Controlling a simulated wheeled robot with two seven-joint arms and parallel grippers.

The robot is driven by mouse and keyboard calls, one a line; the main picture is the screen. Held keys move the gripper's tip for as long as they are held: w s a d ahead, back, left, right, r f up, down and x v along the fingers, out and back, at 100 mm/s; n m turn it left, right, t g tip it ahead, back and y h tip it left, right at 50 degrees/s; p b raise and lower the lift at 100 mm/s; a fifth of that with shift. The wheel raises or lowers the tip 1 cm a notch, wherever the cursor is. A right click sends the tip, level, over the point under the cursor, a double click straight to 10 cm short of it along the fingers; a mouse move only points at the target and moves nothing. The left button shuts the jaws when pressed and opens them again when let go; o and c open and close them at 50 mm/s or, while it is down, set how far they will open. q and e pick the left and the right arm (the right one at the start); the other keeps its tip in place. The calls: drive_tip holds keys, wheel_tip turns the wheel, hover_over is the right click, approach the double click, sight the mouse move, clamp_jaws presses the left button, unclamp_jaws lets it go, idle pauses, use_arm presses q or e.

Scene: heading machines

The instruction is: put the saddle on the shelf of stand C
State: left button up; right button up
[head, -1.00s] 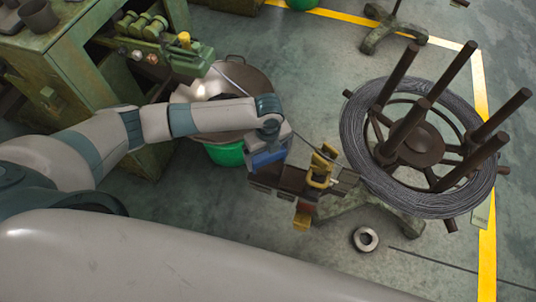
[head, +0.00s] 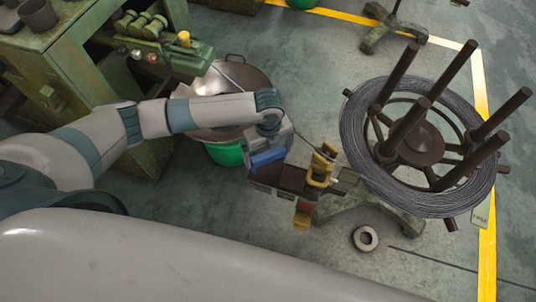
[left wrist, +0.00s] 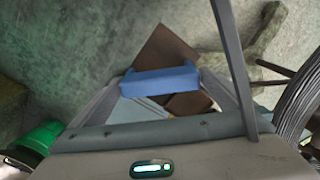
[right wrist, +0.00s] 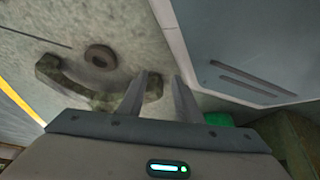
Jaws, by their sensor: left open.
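A blue block (head: 267,158), which looks like the saddle, lies against a brown boxy shelf (head: 291,178) with yellow clamp parts (head: 320,165), low beside the wire reel (head: 418,135). In the left wrist view the blue block (left wrist: 160,82) lies across the space between my open left gripper's fingers (left wrist: 165,95), with the brown shelf (left wrist: 165,48) beyond. In the head view my left gripper (head: 268,143) is right over the block; the fingertips are largely hidden. Whether they touch it I cannot tell. My right gripper (right wrist: 161,82) is apart and empty. No letter marking stand C is legible.
A large pan (head: 232,90) above a green tub (head: 225,153) stands by a green machine (head: 75,95) at the left. The reel's upright posts and stand feet (head: 365,200) are at the right. A metal ring (head: 365,238) lies on open floor.

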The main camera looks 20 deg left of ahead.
use_arm(q)
wheel_tip(320, 180, up, 10)
drive_tip(key=shift+f, duration=0.25)
drive_tip(key=shift+r+b, duration=0.3)
drive_tip(key=shift+r, duration=0.2)
use_arm(e)
drive_tip(key=shift+w+a+r+t, duration=0.15)
drive_tip(key=shift+w+a+r, duration=0.15)
drive_tip(key=shift+w, duration=0.35)
drive_tip(key=shift+w+a+r+t, duration=0.2)
drive_tip(key=shift+w+a, duration=0.1)
drive_tip(key=shift+w, duration=0.3)
drive_tip(key=shift+s+f, duration=0.1)
drive_tip(key=shift+s, duration=0.15)
